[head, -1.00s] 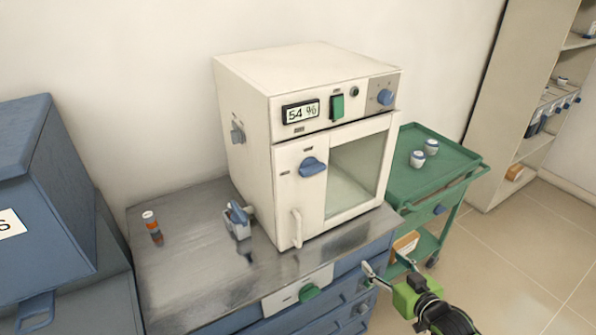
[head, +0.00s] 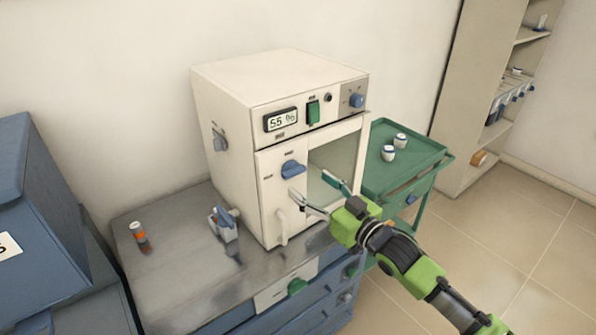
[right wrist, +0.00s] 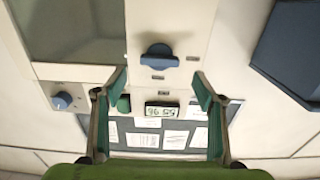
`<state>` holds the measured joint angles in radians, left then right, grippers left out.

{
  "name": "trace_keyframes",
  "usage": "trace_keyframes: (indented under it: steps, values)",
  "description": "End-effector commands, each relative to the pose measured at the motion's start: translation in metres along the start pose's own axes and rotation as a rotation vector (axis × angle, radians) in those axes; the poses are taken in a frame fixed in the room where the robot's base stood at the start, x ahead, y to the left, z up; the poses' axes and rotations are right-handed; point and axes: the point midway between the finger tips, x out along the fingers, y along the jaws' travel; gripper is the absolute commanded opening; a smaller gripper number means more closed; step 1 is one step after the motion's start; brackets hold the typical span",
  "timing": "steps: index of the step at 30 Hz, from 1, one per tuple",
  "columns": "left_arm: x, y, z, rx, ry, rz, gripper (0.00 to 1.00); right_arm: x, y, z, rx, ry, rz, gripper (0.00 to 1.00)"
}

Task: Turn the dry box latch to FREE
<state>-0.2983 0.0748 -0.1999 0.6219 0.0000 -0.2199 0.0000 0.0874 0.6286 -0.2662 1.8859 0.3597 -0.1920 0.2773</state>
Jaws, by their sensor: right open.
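The white dry box (head: 235,100) stands on the metal bench top, its door shut. Its blue latch knob (head: 292,169) sits on the door's front panel, left of the window. The knob also shows in the right wrist view (right wrist: 159,57), between two small labels too small to read. My right gripper (head: 314,194) is open and empty in front of the door, a little below and right of the knob. In the right wrist view its two fingers (right wrist: 160,88) are spread, with the knob beyond their tips. My left gripper is not in view.
A white door handle (head: 282,228) is below the knob. A green cart (head: 425,150) with two small jars is at right. A blue cabinet (head: 40,210) is at left.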

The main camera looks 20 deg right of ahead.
Motion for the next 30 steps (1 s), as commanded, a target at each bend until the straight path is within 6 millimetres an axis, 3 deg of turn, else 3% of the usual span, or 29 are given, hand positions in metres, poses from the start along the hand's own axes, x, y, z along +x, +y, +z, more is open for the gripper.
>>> trace_keyframes:
  steps: [3,9,23,27,28,30]
  values:
    - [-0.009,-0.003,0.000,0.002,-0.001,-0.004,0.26,0.024,0.000,-0.004,0.000,0.002,0.000,0.64]
    - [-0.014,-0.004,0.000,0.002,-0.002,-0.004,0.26,0.050,0.000,-0.002,0.000,0.000,0.000,0.64]
    - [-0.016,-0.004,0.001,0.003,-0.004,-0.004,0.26,0.061,-0.001,0.000,-0.001,0.000,-0.001,0.64]
    - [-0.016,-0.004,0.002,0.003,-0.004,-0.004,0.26,0.061,0.000,0.000,-0.001,0.000,-0.001,0.30]
    - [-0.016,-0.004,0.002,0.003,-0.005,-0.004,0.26,0.061,0.000,0.000,-0.001,0.000,-0.001,0.26]
    - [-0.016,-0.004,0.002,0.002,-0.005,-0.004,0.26,0.061,0.000,0.000,-0.001,0.000,-0.001,0.26]
